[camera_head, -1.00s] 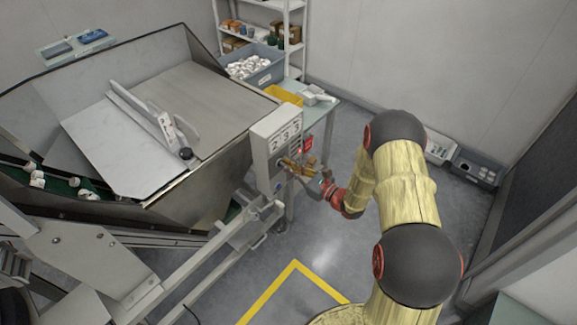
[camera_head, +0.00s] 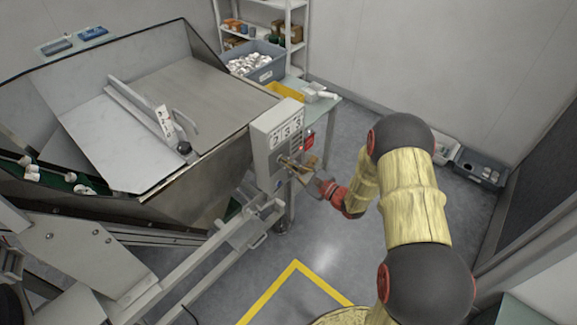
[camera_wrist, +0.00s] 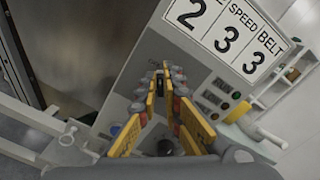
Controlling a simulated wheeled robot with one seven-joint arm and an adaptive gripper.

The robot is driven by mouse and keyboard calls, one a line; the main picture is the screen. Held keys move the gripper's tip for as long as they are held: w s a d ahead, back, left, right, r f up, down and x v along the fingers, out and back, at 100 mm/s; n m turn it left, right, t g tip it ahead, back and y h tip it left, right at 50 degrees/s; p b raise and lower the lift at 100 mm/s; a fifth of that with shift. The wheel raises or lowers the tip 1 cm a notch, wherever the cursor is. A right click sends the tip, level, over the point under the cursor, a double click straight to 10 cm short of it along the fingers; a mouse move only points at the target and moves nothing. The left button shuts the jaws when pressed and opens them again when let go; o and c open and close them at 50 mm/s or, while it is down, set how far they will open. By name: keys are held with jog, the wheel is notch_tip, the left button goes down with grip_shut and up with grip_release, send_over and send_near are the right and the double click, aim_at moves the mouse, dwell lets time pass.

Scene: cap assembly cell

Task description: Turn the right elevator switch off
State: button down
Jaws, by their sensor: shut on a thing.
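The grey control box (camera_head: 270,150) stands at the side of the metal hopper, with a white label on its sloped top; the box also fills much of the wrist view (camera_wrist: 115,95). My gripper (camera_head: 282,160) is at the front face of the box. In the wrist view my gripper (camera_wrist: 163,78) has its yellow-padded fingers closed around a small dark switch knob (camera_wrist: 162,88). Which way the knob points is hard to tell between the pads. The label (camera_wrist: 228,35) reads 2, 3, 3 with the words SPEED and BELT.
Small coloured buttons (camera_wrist: 215,100) sit on the box to the right of the fingers. The metal hopper (camera_head: 205,160) is left of the box, with a frame rail (camera_head: 220,245) below. A table with a yellow tray (camera_head: 284,91) stands behind.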

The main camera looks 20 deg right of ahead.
jog(key=shift+a+f+n+b, duration=0.15)
jog(key=shift+n+b, duration=0.3)
jog(key=shift+n, duration=0.45)
jog(key=c, duration=2.1)
grip_release()
jog(key=shift+o, duration=0.7)
jog(key=v, duration=1.2)
